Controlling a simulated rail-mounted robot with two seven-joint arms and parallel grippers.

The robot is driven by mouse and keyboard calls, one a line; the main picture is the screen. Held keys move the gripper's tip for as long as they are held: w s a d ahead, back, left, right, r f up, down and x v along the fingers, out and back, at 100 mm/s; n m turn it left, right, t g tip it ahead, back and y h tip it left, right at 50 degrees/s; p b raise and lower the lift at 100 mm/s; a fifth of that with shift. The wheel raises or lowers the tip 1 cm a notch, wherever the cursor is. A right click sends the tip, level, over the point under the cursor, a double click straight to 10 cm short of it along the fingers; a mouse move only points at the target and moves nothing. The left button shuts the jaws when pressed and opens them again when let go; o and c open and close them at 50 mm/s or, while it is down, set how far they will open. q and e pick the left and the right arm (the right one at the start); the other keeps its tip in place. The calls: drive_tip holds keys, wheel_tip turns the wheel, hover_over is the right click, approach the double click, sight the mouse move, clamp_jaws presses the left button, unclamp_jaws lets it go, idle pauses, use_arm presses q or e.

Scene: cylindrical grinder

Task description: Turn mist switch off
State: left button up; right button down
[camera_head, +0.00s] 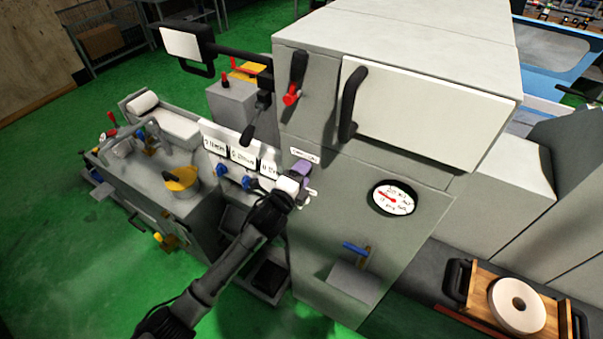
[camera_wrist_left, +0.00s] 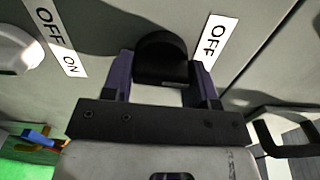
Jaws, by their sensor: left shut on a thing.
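My left gripper (camera_head: 301,172) is at the grey front panel of the machine, with its purple fingers against the panel under a small label (camera_head: 304,155). In the left wrist view the two purple fingers (camera_wrist_left: 161,70) are shut on a black rounded switch knob (camera_wrist_left: 160,52), one finger on each side. A white label reading OFF (camera_wrist_left: 212,38) is beside the knob on the right. The rest of the knob's marking is hidden or out of frame, and no text naming mist is readable. In the head view the gripper hides the knob. My right gripper is not in view.
A white door (camera_head: 430,117) with a black handle (camera_head: 350,104) is above right. A round gauge (camera_head: 392,198) and a blue lever (camera_head: 355,248) are on the panel to the right. A white knob (camera_wrist_left: 18,50) sits beside an OFF/ON label (camera_wrist_left: 57,38). A wheel (camera_head: 518,306) lies lower right.

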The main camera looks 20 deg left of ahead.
use_arm(q)
drive_tip(key=shift+n, duration=0.5)
drive_tip(key=o, duration=0.9)
drive_tip(key=shift+s, duration=0.1)
drive_tip(key=s+a+b, duration=0.2)
drive_tip(key=s, duration=1.1)
drive_tip(key=shift+s+a+b, duration=0.2)
drive_tip(key=shift+b, duration=0.1)
